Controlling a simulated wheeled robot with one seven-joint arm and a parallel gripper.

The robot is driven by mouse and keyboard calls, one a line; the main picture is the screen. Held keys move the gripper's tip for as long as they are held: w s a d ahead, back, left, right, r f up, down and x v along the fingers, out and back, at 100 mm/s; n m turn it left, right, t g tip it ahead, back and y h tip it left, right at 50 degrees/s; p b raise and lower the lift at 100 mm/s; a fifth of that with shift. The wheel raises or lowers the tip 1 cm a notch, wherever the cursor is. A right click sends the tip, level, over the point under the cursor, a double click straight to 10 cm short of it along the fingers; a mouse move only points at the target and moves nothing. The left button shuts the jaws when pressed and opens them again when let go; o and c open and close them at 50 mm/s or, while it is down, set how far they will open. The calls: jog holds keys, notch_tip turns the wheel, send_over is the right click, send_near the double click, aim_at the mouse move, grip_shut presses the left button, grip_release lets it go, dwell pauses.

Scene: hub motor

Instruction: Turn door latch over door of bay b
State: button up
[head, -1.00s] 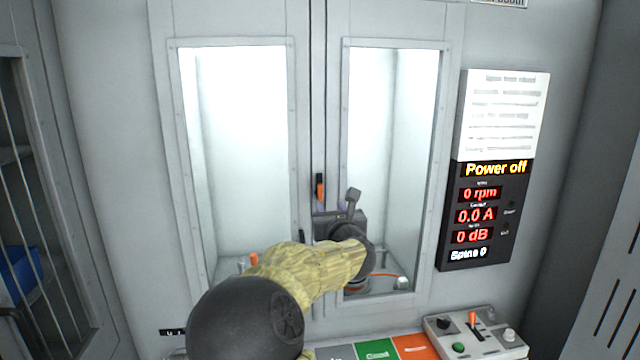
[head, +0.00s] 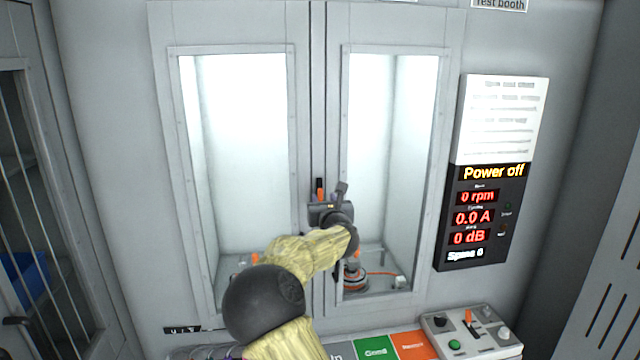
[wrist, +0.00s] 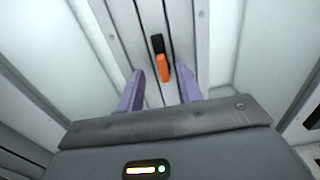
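The door latch (head: 319,187), a small orange and black handle, stands upright at the seam between two windowed doors. In the wrist view the latch (wrist: 162,62) shows black above and orange below. My gripper (wrist: 160,70) is open, with one purple finger on each side of the latch's lower part. No contact between fingers and latch is visible. In the head view my wrist sits just below the latch and hides the fingers. The left door (head: 170,150) and right door (head: 440,130) look shut. I cannot tell which bay is b.
A motor with an orange wire (head: 355,277) sits behind the right window. A display panel (head: 485,215) reading "Power off" is on the right. A control box (head: 470,332) and green and orange marked areas lie below the doors. A barred cabinet (head: 40,200) is at far left.

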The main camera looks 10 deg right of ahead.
aim_at(320, 191)
jog(key=w+p, duration=0.3)
jog(key=w, duration=0.3)
jog(key=shift+w+r+p, duration=0.1)
jog(key=shift+w+p, duration=0.2)
jog(key=shift+w, duration=0.45)
grip_shut()
